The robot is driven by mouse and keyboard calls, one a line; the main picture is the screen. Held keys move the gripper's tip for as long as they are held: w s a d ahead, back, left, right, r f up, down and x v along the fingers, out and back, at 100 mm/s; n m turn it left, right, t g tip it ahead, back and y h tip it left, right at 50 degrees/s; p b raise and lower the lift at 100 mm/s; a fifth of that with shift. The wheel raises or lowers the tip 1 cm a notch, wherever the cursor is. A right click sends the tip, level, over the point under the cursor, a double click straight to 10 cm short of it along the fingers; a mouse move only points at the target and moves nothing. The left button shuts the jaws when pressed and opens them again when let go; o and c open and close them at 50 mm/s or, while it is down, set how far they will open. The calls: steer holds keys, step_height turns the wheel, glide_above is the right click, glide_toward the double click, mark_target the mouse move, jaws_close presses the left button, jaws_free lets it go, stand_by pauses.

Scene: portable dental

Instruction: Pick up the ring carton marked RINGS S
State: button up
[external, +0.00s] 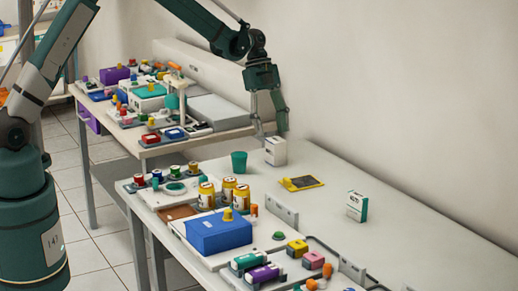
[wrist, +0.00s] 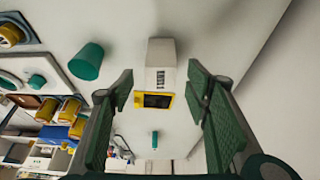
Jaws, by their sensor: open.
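A white carton (external: 275,152) stands upright on the near table, close to the wall. It also shows between my fingers in the wrist view (wrist: 161,52), with dark lettering too small to read surely. My gripper (external: 269,131) is open, with its fingertips just above and around the top of this carton in the external view; contact cannot be told. A second white carton with a green band (external: 356,205) stands farther right, its lettering also unclear. I cannot tell for certain which carton is marked RINGS S.
A green cup (external: 239,162) stands left of the nearer carton. A yellow-framed dark tray (external: 301,183) lies between the two cartons. Amber jars (external: 228,188) and a blue box (external: 217,234) crowd the table's left side. The table is clear around the second carton.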

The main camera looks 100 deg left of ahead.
mark_target(279, 165)
steer(key=shift+x, duration=1.3)
steer(key=shift+b+x, duration=0.6)
steer(key=shift+x, duration=2.05)
steer(key=c, duration=1)
